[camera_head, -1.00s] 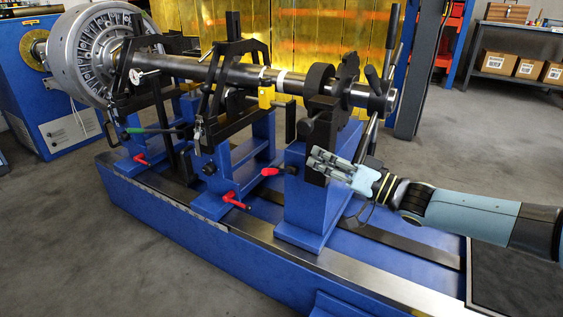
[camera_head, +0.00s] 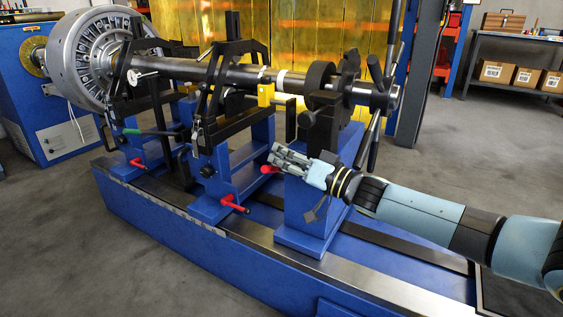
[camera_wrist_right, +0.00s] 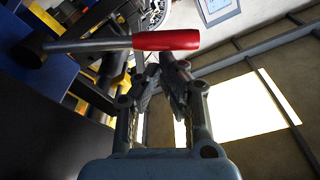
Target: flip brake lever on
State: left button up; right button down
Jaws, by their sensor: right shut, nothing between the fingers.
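A lever with a red grip (camera_head: 267,169) is on the right blue pedestal (camera_head: 303,205) of the balancing machine. In the right wrist view its red grip (camera_wrist_right: 166,40) and grey rod lie across the picture, just past the fingertips. My right gripper (camera_head: 279,158) is beside this lever, with the hand partly covering its rod and pivot in the head view. The right gripper's fingers (camera_wrist_right: 162,72) are shut and empty; I cannot tell whether they touch the grip. My left gripper is not in view.
Other red handles (camera_head: 232,203) stick out low on the nearby blue supports. A green-gripped lever (camera_head: 142,132) is farther left. The long shaft (camera_head: 218,77) runs above the lever. A steel rail (camera_head: 260,246) edges the blue base, with open floor in front.

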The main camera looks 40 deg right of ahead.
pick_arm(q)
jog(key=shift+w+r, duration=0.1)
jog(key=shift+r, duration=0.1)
pick_arm(e)
jog(key=shift+s+f, duration=0.1)
jog(key=shift+a+f, duration=0.15)
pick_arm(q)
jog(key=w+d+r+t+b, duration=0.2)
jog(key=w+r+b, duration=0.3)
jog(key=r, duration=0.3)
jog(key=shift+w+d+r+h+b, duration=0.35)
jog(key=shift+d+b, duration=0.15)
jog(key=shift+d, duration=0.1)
pick_arm(e)
notch_tip(320, 180, down, 10)
jog(key=s+a+n+y, duration=0.1)
jog(key=a+n, duration=0.2)
jog(key=n, duration=0.7)
jog(key=shift+s+g+y, duration=0.15)
jog(key=shift+g+y, duration=0.15)
jog(key=shift+y, duration=0.1)
